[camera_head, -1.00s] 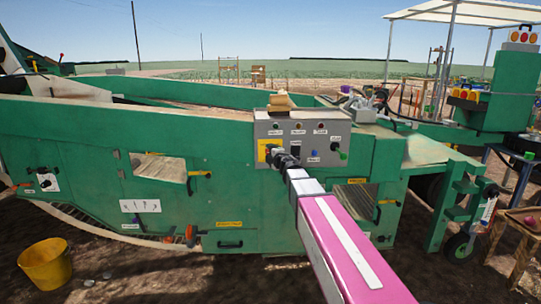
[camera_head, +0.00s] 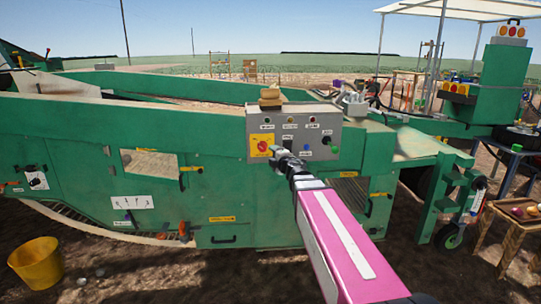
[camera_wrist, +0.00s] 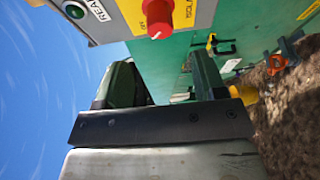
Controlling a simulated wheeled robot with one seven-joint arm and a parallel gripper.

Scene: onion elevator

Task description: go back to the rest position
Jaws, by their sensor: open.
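My gripper (camera_head: 280,158) is at the end of my pink and white arm, in front of the grey control panel (camera_head: 318,118) on the green machine. In the wrist view my gripper's two dark fingers (camera_wrist: 165,85) stand apart with nothing between them. A red rotary knob (camera_head: 264,146) on a yellow plate sits just left of the gripper tip. In the wrist view the red knob (camera_wrist: 158,18) lies beyond the fingers, with a gap between, and no finger touches it.
The long green machine (camera_head: 80,125) fills the middle. A yellow bucket (camera_head: 36,264) stands on the soil at the front left. A wooden table (camera_head: 510,220) with onions stands at the right. A green button (camera_head: 335,150) sits on the panel's right. Open air lies above the machine.

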